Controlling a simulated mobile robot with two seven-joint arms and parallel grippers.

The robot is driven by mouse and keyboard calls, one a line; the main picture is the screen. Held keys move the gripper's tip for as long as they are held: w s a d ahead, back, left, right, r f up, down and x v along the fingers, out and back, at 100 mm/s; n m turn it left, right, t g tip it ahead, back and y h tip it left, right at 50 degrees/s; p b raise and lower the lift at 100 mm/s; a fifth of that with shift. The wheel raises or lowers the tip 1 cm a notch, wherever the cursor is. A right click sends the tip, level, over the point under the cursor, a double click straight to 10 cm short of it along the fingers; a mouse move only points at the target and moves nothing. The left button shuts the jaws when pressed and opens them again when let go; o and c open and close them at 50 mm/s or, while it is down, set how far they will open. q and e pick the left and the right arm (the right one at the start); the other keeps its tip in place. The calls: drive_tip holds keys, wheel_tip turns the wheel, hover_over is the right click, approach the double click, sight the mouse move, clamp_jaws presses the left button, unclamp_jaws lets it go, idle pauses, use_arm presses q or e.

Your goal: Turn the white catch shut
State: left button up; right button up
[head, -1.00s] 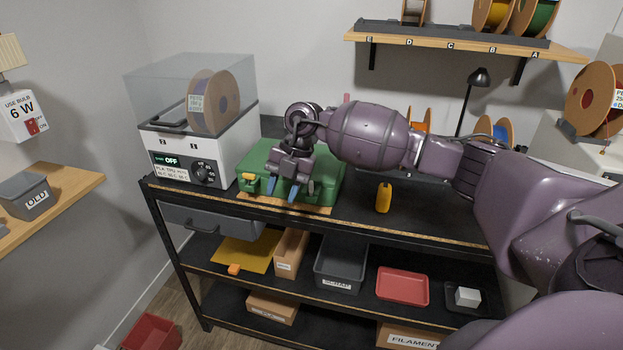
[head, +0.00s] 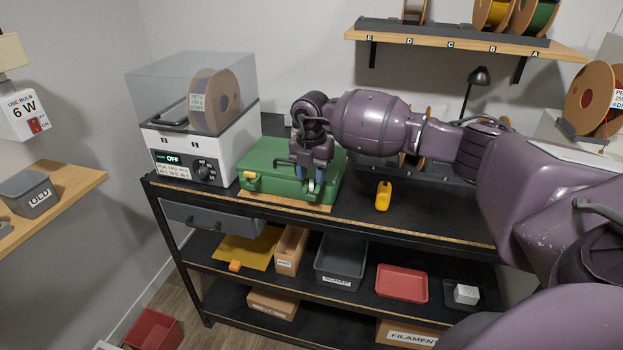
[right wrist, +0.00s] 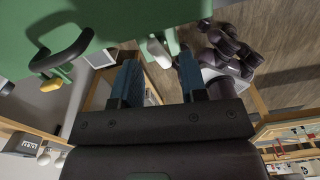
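A green case (head: 268,157) lies on the bench top. A white catch (head: 311,185) is on the right part of its front, partly hidden by my gripper. The catch also shows in the right wrist view (right wrist: 159,52) as a pale tab against the green front. A yellow catch (head: 249,175) is on the left part of the front; it also shows in the right wrist view (right wrist: 50,85). My right gripper (head: 308,174) is open and empty, its blue fingers in front of the case. In the right wrist view the white catch appears between the fingertips (right wrist: 160,75), and no contact is visible. My left gripper is out of view.
A white dryer box (head: 185,155) with a spool under its clear lid stands left of the case. A wooden strip (head: 285,202) runs along the case's front. A yellow bottle-like object (head: 383,196) stands to the right. A black handle (right wrist: 65,50) projects from the case.

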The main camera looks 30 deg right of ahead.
sight(312, 183)
drive_tip(key=shift+f, duration=1.05)
clamp_jaws()
idle(0.5)
unclamp_jaws()
drive_tip(key=shift+r, duration=0.1)
wheel_tip(312, 183, up, 11)
idle(0.6)
